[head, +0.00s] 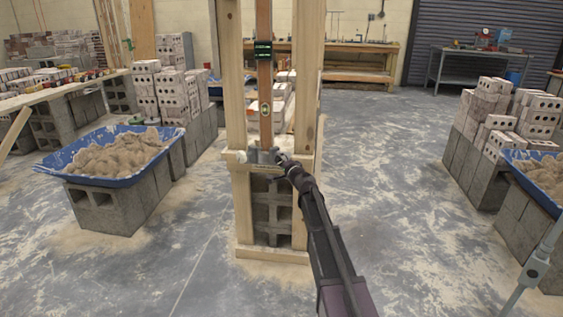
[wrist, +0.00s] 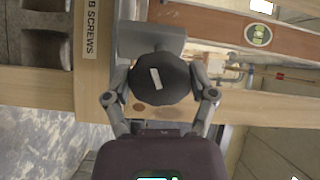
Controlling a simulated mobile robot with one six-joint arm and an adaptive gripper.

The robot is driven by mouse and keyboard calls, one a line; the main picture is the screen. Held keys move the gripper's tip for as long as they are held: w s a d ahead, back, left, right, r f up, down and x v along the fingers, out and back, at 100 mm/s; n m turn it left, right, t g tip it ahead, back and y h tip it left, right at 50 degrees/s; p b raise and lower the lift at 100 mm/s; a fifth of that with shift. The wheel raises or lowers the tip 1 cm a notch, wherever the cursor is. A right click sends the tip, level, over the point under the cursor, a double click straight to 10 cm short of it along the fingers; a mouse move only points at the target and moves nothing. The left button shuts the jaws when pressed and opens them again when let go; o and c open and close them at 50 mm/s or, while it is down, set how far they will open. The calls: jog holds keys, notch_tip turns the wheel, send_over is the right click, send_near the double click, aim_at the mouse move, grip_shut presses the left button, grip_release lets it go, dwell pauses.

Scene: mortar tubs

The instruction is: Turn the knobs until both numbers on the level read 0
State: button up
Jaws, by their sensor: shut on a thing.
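The level (head: 265,75) is a reddish-brown wooden bar standing upright between two pale posts in the head view. Its dark display (head: 263,50) shows green digits too small to read. Its round yellow-green vial (head: 265,108) also shows in the wrist view (wrist: 258,36). A dark faceted knob (wrist: 158,82) with a white mark sits between the fingers of my gripper (head: 281,160). The fingers are shut on the knob from both sides.
A wooden frame (head: 241,205) surrounds grey blocks below the level. A label reading "B SCREWS" (wrist: 91,30) is beside the knob. A blue tub of mortar (head: 110,157) stands on blocks at left, and another (head: 540,172) at right. Open floor (head: 400,190) lies right of the frame.

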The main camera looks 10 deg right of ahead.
jog(key=n, duration=0.5)
jog(key=shift+w+n, duration=0.15)
jog(key=shift+n, duration=0.15)
jog(key=shift+d+f+n, duration=0.1)
jog(key=shift+n, duration=2.2)
jog(key=o, duration=1)
jog(key=shift+o, duration=0.2)
jog(key=v, duration=1.2)
